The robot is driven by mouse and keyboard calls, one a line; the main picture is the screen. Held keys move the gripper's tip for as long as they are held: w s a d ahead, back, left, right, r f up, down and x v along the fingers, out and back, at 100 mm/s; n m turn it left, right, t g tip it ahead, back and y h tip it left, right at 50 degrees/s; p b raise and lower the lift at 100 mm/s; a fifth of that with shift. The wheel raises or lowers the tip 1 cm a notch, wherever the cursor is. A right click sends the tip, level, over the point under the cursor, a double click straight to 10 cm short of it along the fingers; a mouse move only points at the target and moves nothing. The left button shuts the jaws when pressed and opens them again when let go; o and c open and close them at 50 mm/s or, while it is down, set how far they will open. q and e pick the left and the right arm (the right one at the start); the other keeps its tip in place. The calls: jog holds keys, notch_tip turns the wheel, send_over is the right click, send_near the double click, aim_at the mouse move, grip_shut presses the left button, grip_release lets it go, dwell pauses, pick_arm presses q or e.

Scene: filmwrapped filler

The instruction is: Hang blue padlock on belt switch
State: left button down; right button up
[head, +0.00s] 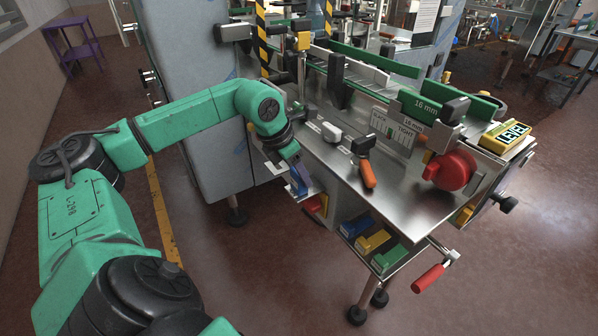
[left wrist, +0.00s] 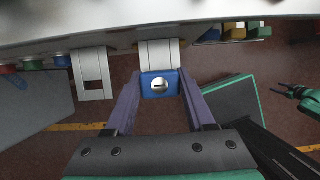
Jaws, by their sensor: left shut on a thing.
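My left gripper (head: 298,182) is at the near left edge of the metal machine table (head: 400,195). In the left wrist view its two purple fingers (left wrist: 160,92) are shut on the blue padlock (left wrist: 147,87), whose round silver keyhole faces the camera. A pale grey piece rises behind the padlock towards the table edge. I cannot tell whether it is the shackle or a bracket, or whether the padlock hangs on anything. A slotted grey bracket (left wrist: 92,75) is to its left. Which part is the belt switch is unclear. My right gripper (left wrist: 284,92) appears small at the right, fingers apart.
Blue (head: 357,226), yellow (head: 373,242) and green (head: 391,257) blocks sit in a holder below the table edge. An orange-handled lever (head: 368,174) and a red knob (head: 450,171) are on the table. A red crank handle (head: 428,278) sticks out at the front.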

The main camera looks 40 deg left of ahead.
pick_arm(q)
jog(key=shift+c, duration=0.8)
grip_release()
jog(key=shift+f, duration=0.1)
jog(key=v, duration=1.4)
jog(key=shift+r, duration=0.25)
